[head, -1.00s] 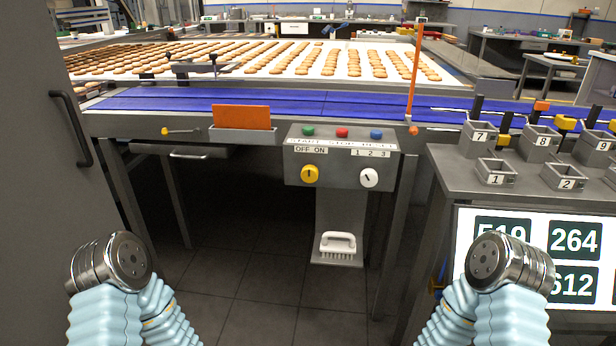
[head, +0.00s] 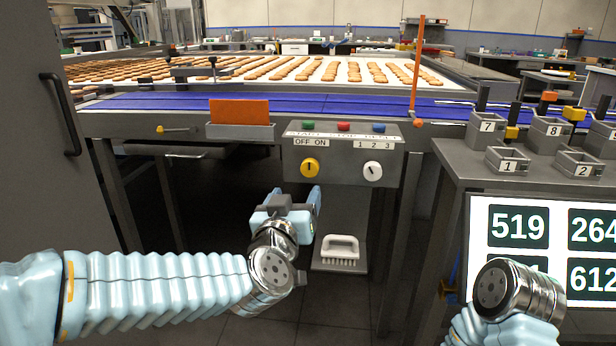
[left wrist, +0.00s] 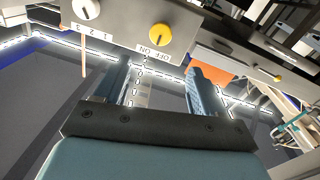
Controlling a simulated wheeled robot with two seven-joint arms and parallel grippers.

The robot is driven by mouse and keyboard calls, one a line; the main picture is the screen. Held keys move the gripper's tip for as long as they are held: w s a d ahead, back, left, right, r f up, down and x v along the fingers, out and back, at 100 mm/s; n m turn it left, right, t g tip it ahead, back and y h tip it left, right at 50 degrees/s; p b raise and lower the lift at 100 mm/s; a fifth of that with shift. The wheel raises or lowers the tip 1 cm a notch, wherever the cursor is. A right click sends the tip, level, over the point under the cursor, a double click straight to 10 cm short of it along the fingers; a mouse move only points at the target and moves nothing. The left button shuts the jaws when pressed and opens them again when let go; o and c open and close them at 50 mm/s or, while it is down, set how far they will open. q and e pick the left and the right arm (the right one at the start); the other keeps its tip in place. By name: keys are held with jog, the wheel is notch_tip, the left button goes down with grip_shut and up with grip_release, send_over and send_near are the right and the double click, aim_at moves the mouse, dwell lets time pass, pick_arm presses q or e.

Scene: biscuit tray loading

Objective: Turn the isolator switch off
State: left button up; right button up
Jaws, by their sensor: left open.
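The isolator switch (head: 309,168) is a yellow round knob on the front of the grey control box (head: 337,182), under the OFF ON label. A dark mark on it looks close to upright; which word it points at is hard to tell. It also shows in the left wrist view (left wrist: 160,38), beyond the fingers. My left gripper (head: 296,194) is open and empty, just below the knob and apart from it. Its two fingers (left wrist: 160,74) stand apart in the left wrist view. My right arm shows at the bottom right, but its gripper does not.
A white selector knob (head: 372,170) marked 1 2 3 sits right of the switch. Green, red and blue buttons (head: 343,127) line the top of the box. A white brush (head: 340,249) stands on a shelf below. The conveyor (head: 330,108) runs behind; numbered bins (head: 508,160) stand right.

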aim_at(309, 169)
pick_arm(q)
jog(key=w, duration=0.4)
jog(key=w+d, duration=0.1)
jog(key=w, duration=0.3)
jog(key=w+d+p, duration=0.1)
jog(key=w, duration=0.3)
jog(key=shift+w+d+f, duration=0.15)
jog(key=shift+w+d, duration=0.05)
jog(key=shift+w, duration=0.2)
